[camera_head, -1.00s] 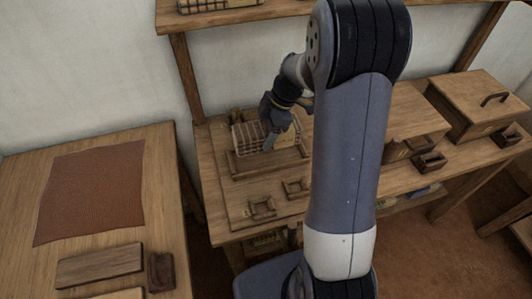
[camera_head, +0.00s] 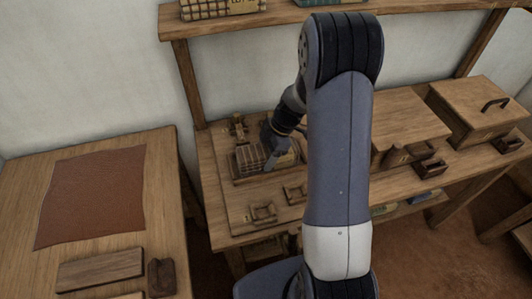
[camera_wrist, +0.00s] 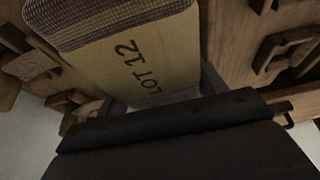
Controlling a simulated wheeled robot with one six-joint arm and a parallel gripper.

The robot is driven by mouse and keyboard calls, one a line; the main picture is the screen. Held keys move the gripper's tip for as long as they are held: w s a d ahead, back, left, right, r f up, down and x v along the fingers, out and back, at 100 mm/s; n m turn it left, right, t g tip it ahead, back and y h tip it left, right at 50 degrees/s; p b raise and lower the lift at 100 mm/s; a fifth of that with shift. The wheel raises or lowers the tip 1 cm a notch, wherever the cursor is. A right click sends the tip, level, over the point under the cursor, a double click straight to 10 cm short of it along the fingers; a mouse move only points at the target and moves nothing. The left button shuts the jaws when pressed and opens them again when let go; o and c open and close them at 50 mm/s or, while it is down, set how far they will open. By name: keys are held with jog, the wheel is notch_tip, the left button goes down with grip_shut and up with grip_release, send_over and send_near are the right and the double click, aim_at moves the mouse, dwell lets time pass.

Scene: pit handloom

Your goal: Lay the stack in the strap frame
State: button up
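The stack (camera_head: 249,159) is folded checked cloth with a pale paper band. In the wrist view, the stack (camera_wrist: 105,20) fills the upper left and its band reads LOT 12. My gripper (camera_head: 279,148) is at the right part of the stack, its grey fingers beside the band, and it looks shut on it. The strap frame (camera_head: 272,178) is a low wooden tray on the bench. The stack is low at the frame and covers most of it. I cannot tell whether it rests fully on the bottom.
Small wooden holders (camera_head: 263,213) stand on the board in front of the frame. A lidded wooden box (camera_head: 478,105) stands at the right. A shelf (camera_head: 285,17) with another stack runs above. A table with a brown cloth (camera_head: 92,196) is at the left.

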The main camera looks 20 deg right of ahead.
jog(key=shift+o, duration=0.6)
jog(key=shift+r, duration=0.1)
jog(key=shift+r+p, duration=0.15)
jog(key=shift+p, duration=0.2)
jog(key=b+v, duration=0.1)
jog(key=v, duration=1)
jog(key=shift+d+r, duration=0.25)
jog(key=shift+r, duration=0.1)
